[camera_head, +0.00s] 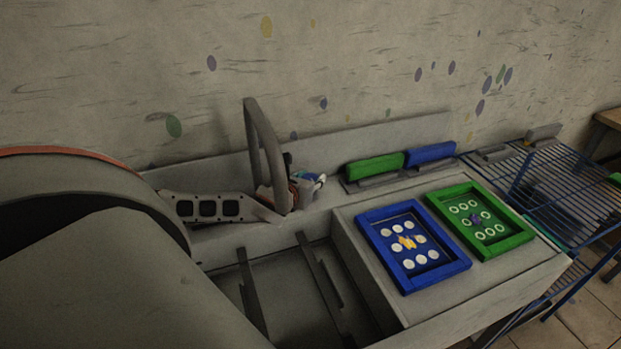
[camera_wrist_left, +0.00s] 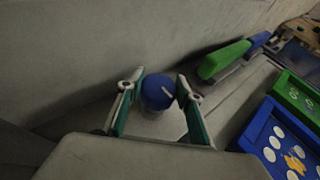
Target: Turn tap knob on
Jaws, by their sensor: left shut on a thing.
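The tap has a tall grey curved spout (camera_head: 256,135) that stands behind the sink. Its blue round knob (camera_wrist_left: 157,92) with a white line mark shows between the fingers of my left gripper (camera_wrist_left: 160,80) in the left wrist view. The gripper is shut on the knob, with one finger on each side. In the head view my left gripper (camera_head: 306,186) reaches in from the left, just right of the spout base. There the knob is small and mostly hidden by the gripper. My right gripper is not in view.
A sink basin (camera_head: 285,290) lies in front of the tap. A blue wire rack (camera_head: 575,185) is at far right.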

